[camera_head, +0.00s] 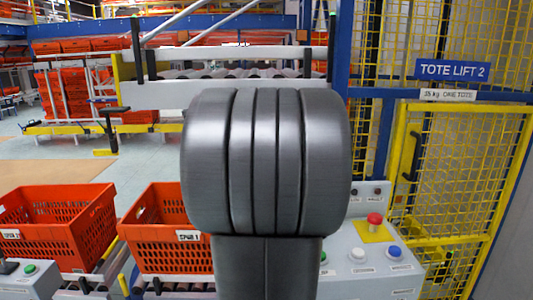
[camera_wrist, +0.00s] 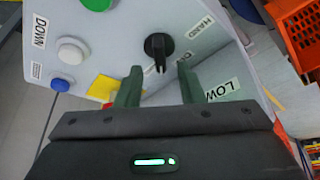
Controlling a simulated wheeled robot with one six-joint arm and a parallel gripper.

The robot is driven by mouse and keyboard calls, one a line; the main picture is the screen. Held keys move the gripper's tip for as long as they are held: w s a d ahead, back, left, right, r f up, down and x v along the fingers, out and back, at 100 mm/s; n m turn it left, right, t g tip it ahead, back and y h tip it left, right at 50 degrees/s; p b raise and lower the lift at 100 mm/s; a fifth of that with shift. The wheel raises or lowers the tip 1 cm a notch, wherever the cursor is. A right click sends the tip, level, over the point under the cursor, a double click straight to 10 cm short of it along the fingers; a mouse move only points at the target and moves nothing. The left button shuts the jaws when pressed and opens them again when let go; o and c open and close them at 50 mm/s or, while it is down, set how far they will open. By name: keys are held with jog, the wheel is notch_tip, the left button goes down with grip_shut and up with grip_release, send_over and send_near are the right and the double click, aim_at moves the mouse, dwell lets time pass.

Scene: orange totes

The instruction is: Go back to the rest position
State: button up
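In the head view my own grey arm fills the middle and hides the gripper and the knob. The panel's right part (camera_head: 342,262) shows there.
The panel carries a red emergency button (camera_head: 375,219), a blue button (camera_head: 394,251) and other buttons. Orange totes (camera_head: 60,225) (camera_head: 165,235) stand on rollers at the left. A yellow mesh cage (camera_head: 455,170) marked TOTE LIFT 2 stands at the right. Open floor lies behind the totes.

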jog(key=x, duration=0.3)
jog(key=shift+w+f, duration=0.1)
jog(key=shift+f, duration=0.05)
dwell(0.3)
